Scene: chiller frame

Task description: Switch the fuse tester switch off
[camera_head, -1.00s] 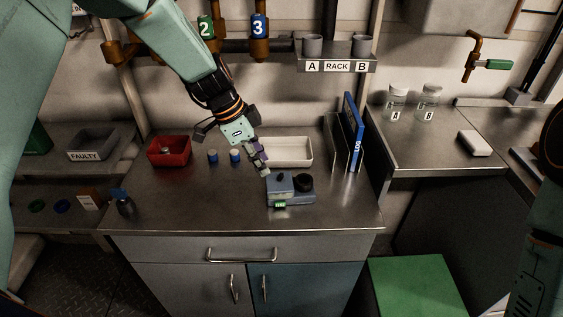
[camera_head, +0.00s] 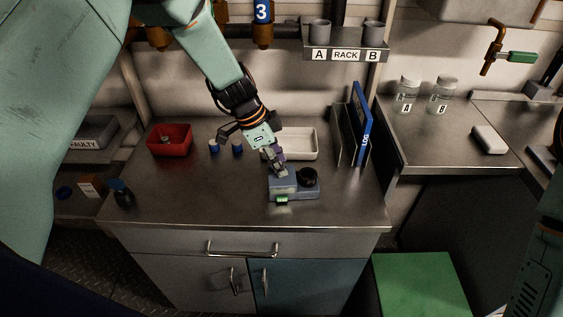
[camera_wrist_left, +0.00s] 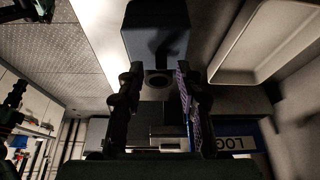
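The fuse tester (camera_head: 306,194) is a small blue-grey box near the middle of the steel counter. It has a raised block at its left, a black round part at its right and a lit green patch on its front. My left gripper (camera_head: 278,167) points down at the raised block, its tips at or just above it; contact cannot be told. In the left wrist view the fingers (camera_wrist_left: 158,92) stand apart with nothing between them, and a blue-grey block (camera_wrist_left: 155,30) lies beyond. The switch cannot be made out clearly. My right gripper is out of view.
A white tray (camera_head: 302,156) lies behind the tester, with blue-banded cylinders (camera_head: 237,146) and a red bin (camera_head: 186,133) to the left. A blue log binder (camera_head: 361,125) stands at the right.

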